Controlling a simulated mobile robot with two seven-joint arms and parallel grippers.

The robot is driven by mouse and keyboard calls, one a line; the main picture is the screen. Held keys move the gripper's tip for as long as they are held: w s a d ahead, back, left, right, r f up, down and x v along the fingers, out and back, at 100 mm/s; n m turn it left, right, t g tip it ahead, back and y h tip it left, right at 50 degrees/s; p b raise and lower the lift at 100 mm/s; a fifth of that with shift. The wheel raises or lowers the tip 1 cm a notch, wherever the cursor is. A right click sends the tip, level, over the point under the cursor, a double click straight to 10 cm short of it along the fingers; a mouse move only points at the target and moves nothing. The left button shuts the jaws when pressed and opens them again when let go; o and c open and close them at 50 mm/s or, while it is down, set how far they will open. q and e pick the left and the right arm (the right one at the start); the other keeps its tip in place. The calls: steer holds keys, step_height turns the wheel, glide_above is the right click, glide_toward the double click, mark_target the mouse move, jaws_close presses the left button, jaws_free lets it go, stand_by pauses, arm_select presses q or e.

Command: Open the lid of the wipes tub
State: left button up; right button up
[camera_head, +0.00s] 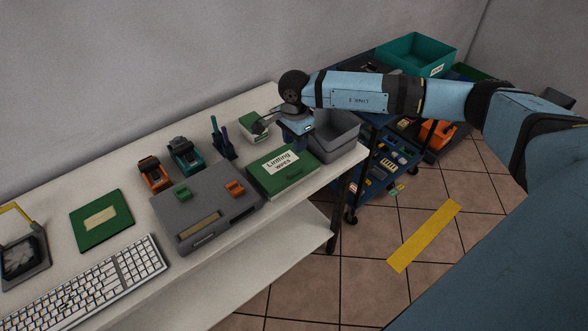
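A green box with a white label reading "wipes" (283,174) lies near the front edge of the white table, and its top looks closed. A small white and green container (252,122) stands farther back. My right gripper (262,127) is behind the green box, low over the table. Its dark fingers point left at the small container's front, and I cannot tell whether they touch it. The fingers are too small to show whether they are open or shut. My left gripper is not in view.
A grey bin (338,143) stands just right of my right gripper. A grey case (205,213), a pen holder (222,142), orange (154,173) and teal (185,156) devices, a green pad (101,220) and a keyboard (85,285) occupy the table. A blue cart (385,165) stands beyond its right end.

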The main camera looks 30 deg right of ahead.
mark_target(295, 171)
step_height(295, 171, down, 11)
steer(key=shift+a+f+p, duration=0.1)
steer(key=shift+f+p, duration=0.1)
steer(key=shift+p, duration=0.3)
jaws_close()
